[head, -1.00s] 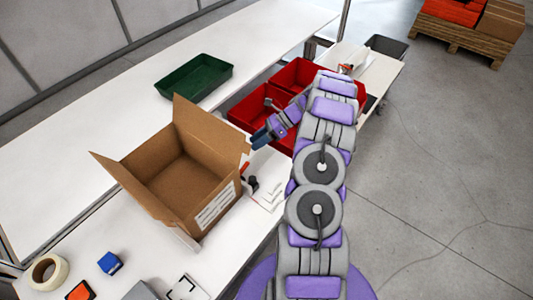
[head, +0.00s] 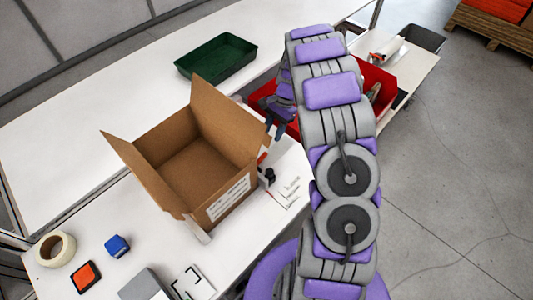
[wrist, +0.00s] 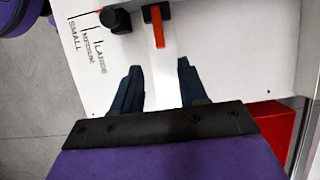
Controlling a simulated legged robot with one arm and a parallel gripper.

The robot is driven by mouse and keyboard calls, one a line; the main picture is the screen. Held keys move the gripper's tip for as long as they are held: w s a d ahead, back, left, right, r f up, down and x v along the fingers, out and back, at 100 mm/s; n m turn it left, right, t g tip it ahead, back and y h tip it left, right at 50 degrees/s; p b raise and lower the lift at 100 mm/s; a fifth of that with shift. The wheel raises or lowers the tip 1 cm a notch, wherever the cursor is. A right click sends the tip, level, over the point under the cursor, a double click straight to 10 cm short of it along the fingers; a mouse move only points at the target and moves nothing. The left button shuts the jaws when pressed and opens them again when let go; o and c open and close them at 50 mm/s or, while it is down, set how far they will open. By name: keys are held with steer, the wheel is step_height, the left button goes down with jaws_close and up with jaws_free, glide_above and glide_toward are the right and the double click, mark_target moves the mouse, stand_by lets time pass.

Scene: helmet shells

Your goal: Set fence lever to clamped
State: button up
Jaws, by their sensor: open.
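The fence lever (wrist: 157,27) is a narrow orange-red bar in the upper middle of the wrist view, beside a black knob (wrist: 116,20). It sits on the white fence strip (wrist: 163,80), which runs down between my fingers. In the head view, the lever (head: 263,157) is a small red bit by the box's right side, with the black knob (head: 269,176) below it. My gripper (wrist: 159,66) is open and empty, its two dark blue fingers short of the lever, which lines up with the gap. In the head view, my gripper (head: 275,130) is partly hidden by my arm.
An open cardboard box (head: 190,170) stands left of the fence. A green tray (head: 215,57) lies behind it, and red bins (head: 374,82) are beyond my arm. Size marks (wrist: 85,35) reading small, medium and large are printed on the white plate. Tape (head: 56,248) and small blocks lie front left.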

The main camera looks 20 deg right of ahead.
mark_target(265, 153)
steer(key=b+x, duration=0.1)
steer(key=x, duration=0.8)
steer(key=shift+a+f+b, duration=0.1)
steer(key=shift+a+b, duration=0.2)
steer(key=shift+b, duration=0.05)
steer(key=shift+s+f, duration=0.1)
steer(key=shift+f, duration=0.4)
steer(key=shift+a, duration=0.1)
steer(key=shift+a, duration=0.1)
jaws_close()
